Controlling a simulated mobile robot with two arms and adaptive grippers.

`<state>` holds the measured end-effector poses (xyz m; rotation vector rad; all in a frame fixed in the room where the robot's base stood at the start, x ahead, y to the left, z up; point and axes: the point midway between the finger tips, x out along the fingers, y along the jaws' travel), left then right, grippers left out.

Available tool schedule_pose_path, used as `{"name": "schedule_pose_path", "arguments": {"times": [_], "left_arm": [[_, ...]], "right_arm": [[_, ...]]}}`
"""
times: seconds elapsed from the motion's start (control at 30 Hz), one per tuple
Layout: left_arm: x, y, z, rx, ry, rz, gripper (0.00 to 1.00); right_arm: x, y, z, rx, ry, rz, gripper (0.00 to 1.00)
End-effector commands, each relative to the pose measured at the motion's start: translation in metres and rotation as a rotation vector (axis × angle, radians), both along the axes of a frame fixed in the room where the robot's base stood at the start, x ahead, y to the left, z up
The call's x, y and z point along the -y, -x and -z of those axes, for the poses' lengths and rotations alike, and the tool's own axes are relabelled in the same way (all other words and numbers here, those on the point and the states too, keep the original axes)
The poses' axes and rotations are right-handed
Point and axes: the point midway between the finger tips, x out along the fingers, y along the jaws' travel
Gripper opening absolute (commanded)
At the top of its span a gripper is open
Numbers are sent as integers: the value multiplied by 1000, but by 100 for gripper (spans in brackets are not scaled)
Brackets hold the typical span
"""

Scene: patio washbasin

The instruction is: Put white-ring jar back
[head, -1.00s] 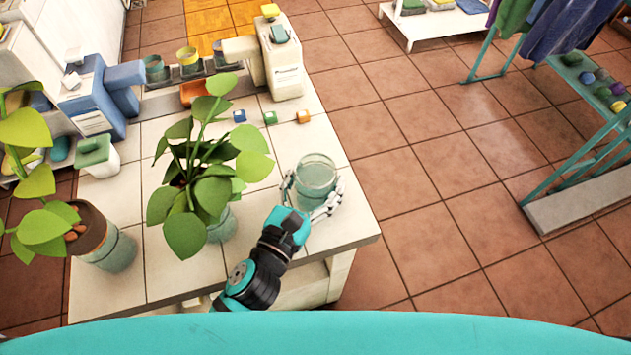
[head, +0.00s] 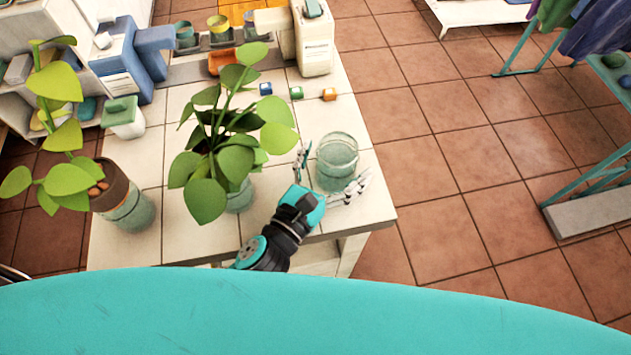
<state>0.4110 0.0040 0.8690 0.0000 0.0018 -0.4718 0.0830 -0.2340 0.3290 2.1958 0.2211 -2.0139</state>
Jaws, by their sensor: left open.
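A clear, greenish glass jar (head: 337,150) stands upright on the white tiled table (head: 190,240), near its right front edge. It looks empty; I cannot make out a white ring on it. My left gripper (head: 333,172) is open, with one finger left of the jar and the other at its lower right. The fingers are spread apart and hold nothing; whether one still touches the glass I cannot tell. My right gripper is not in view.
A leafy plant in a glass jar (head: 240,197) stands just left of my gripper. Another potted plant (head: 125,207) is at far left. A cream dispenser (head: 314,45) and a blue one (head: 122,62) stand at the back.

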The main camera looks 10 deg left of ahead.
Motion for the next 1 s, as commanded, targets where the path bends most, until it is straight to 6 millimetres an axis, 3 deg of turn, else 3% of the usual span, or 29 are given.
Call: {"name": "schedule_pose_path", "arguments": {"times": [0.3,0.5,0.7,1.0], "left_arm": [[-30,60,6,-5,1,-1,99],[-43,85,4,-3,2,-2,99],[-49,96,1,-1,0,-1,99],[-50,97,0,1,0,0,99]], "right_arm": [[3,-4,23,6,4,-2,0],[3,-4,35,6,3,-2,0],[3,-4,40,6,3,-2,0],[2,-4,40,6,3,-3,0]]}}
